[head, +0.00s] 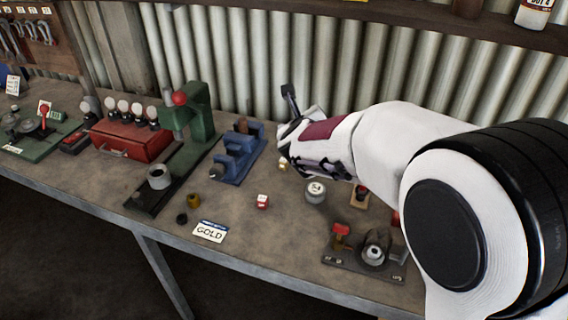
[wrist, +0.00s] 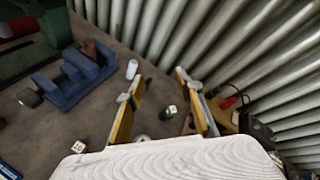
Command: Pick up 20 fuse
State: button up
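My gripper (wrist: 160,86) is open, its two yellow-and-grey fingers spread, with nothing held between the tips. A small green-and-white piece (wrist: 169,111) shows between the fingers in the wrist view, lower down on the bench. A small red-and-white piece (wrist: 78,146) lies to the left of the fingers; it also shows in the head view (head: 262,202). A small white cylinder (wrist: 131,69) lies past the left finger. Any number on these pieces is too small to read, so I cannot tell which is the 20 fuse. In the head view my gripper (head: 318,168) is over the bench's back part.
A blue vise-like fixture (head: 237,152) and a green press (head: 196,115) stand to the left. A round grey weight (head: 316,191) and a dark plate with a red-handled device (head: 340,238) are in front. A GOLD card (head: 209,232) lies near the edge. A corrugated wall (head: 330,60) closes the back.

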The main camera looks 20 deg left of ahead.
jog(key=a+f+m+h, duration=0.2)
jog(key=a+f+m, duration=0.35)
jog(key=f, duration=0.25)
jog(key=m+h, duration=0.3)
jog(key=m, duration=0.3)
send_near(283, 160)
jog(key=shift+w+d+f+n+t, duration=0.1)
jog(key=shift+w+f+n+t, duration=0.1)
jog(key=shift+w+f, duration=0.25)
jog(key=shift+w+d+f+n+t, duration=0.1)
jog(key=shift+w+f+t, duration=0.15)
jog(key=shift+w, duration=0.4)
jog(key=shift+s+f, duration=0.2)
jog(key=shift+f, duration=0.25)
jog(key=shift+x, duration=1.35)
jog(key=shift+w, duration=0.1)
jog(key=shift+r+x, duration=0.15)
jog(key=shift+x, duration=1.1)
jog(key=shift+r+x, duration=0.1)
jog(key=shift+x, duration=1.15)
jog(key=shift+w+a, duration=0.1)
